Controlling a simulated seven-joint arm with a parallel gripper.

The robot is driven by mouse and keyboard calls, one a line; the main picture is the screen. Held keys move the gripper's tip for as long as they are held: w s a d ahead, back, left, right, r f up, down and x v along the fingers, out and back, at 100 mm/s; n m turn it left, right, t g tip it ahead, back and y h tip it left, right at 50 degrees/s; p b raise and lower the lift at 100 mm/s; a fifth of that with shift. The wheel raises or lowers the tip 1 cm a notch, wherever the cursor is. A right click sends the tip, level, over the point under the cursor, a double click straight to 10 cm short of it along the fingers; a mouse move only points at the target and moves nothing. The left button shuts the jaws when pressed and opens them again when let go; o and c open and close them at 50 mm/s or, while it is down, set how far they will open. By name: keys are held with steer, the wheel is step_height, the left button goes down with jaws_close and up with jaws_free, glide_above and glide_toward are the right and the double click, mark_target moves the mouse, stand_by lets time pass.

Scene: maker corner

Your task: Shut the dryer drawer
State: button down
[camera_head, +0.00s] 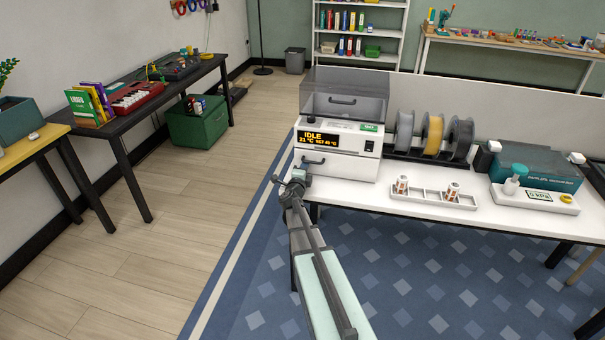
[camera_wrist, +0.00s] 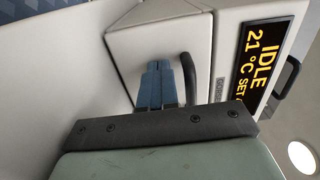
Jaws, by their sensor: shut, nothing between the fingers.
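The dryer (camera_head: 338,140) is a white box with a smoky lid and a lit display, at the left end of the white table. Its drawer (camera_head: 345,168) is the low white front with a dark handle (camera_head: 313,161). In the wrist view, which is turned sideways, the drawer front (camera_wrist: 130,65) lies left of the display, with the handle (camera_wrist: 188,75) on it. My gripper (camera_head: 303,175) is shut and empty. Its blue fingertips (camera_wrist: 158,68) point at the drawer front, close beside the handle. I cannot tell if they touch, nor how far the drawer stands out.
Filament spools (camera_head: 433,135) stand right of the dryer. A white tray (camera_head: 432,198) with small parts lies in front of them, and a teal box (camera_head: 538,166) stands further right. The floor left of the table is clear up to the black bench (camera_head: 150,90).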

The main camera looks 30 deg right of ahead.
steer(key=shift+w+d, duration=0.45)
steer(key=shift+d, duration=0.05)
steer(key=shift+r, duration=0.1)
steer(key=v, duration=1.4)
steer(key=shift+s+a, duration=0.3)
